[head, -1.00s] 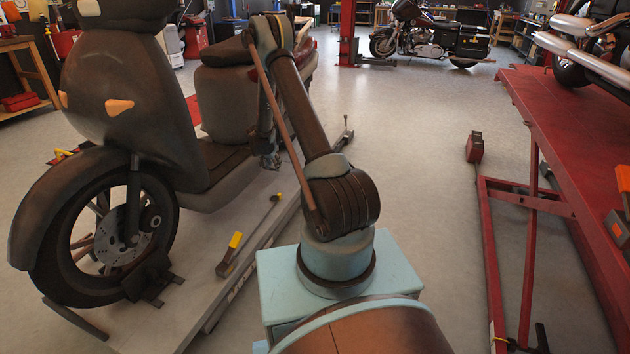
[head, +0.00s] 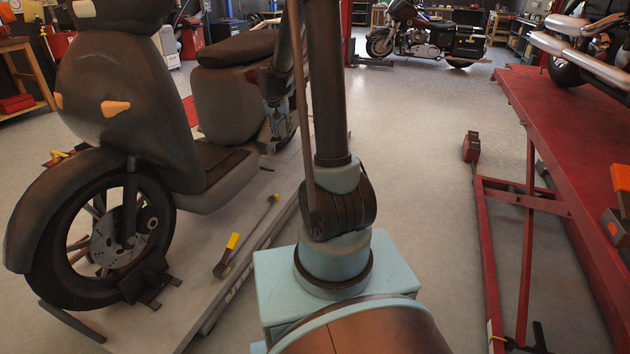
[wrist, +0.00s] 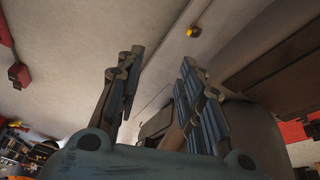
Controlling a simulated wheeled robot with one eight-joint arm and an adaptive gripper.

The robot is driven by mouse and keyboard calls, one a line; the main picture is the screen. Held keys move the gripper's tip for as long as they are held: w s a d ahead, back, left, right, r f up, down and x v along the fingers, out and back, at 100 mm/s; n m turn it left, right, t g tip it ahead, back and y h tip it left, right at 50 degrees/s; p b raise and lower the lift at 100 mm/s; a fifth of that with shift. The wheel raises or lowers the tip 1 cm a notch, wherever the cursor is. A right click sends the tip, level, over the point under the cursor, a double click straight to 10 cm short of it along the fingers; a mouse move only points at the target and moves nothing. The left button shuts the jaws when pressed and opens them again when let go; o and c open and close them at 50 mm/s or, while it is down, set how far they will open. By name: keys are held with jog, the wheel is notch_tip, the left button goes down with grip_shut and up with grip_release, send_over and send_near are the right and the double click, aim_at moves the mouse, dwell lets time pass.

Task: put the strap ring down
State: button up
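My gripper (wrist: 157,68) shows in the wrist view with its two fingers apart and a clear gap between the tips. I see nothing held between them. I cannot make out a strap ring in either view. A dark shape (wrist: 155,124) shows behind the finger bases in the wrist view; I cannot tell what it is.
A dark scooter (head: 115,95) stands on a low grey lift (head: 150,325) at the left. A small yellow-ended part (head: 232,243) sits on the lift's edge. A red lift (head: 540,130) stands at the right. The floor between the lifts is largely open.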

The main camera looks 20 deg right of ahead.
jog(key=s+d+r+n+y, duration=0.1)
jog(key=s+r, duration=0.3)
jog(key=s, duration=0.7)
jog(key=s+d+r+n, duration=0.1)
jog(key=s+r, duration=0.2)
jog(key=s, duration=0.7)
jog(key=s+f+n, duration=0.1)
jog(key=s+f, duration=0.1)
jog(key=s, duration=0.8)
jog(key=s+d+f+n+g+y, duration=0.1)
jog(key=s+f, duration=0.2)
jog(key=s, duration=0.7)
jog(key=shift+f, duration=0.15)
jog(key=shift+w+f+g, duration=0.2)
jog(key=shift+w+g, duration=0.1)
jog(key=shift+w, duration=0.05)
